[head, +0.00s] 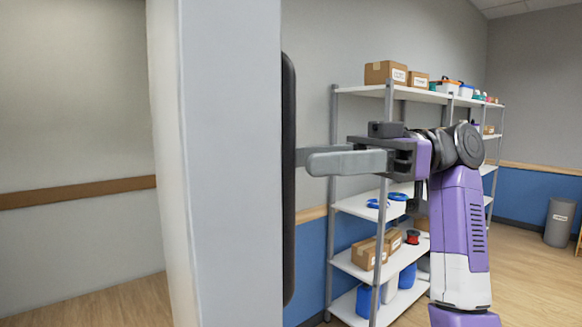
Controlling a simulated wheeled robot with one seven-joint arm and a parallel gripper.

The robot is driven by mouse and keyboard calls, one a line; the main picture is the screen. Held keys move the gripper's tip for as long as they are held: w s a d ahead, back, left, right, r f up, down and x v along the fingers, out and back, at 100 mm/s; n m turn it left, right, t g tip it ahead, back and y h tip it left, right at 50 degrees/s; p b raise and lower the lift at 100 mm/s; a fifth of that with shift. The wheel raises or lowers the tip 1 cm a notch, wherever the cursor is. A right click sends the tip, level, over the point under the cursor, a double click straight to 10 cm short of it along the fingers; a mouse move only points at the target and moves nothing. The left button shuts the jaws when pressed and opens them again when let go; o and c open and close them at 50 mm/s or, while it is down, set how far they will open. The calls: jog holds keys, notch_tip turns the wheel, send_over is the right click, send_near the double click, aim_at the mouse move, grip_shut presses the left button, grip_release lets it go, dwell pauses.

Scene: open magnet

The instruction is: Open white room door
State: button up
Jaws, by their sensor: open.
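The white door (230,170) stands nearly edge-on to me in the left half of the head view, running past the top and bottom of the picture. A long dark upright piece (289,220), which looks like its handle or plate, is on its right side. My gripper (304,160) comes in from the right with its grey fingers pointing left at this dark piece. The fingers are open, one nearer to me than the other, with nothing seen between them. The farther fingertip is at or very close to the dark piece; I cannot tell whether they touch.
A metal shelf unit (352,206) with boxes, tubs and spools stands behind my arm. A grey bin (559,222) is at the far right. Left of the door, bare floor (95,303) and a grey wall with a brown rail (75,193) show.

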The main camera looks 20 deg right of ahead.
jog(key=d, duration=0.3)
jog(key=shift+d, duration=0.2)
dwell(0.3)
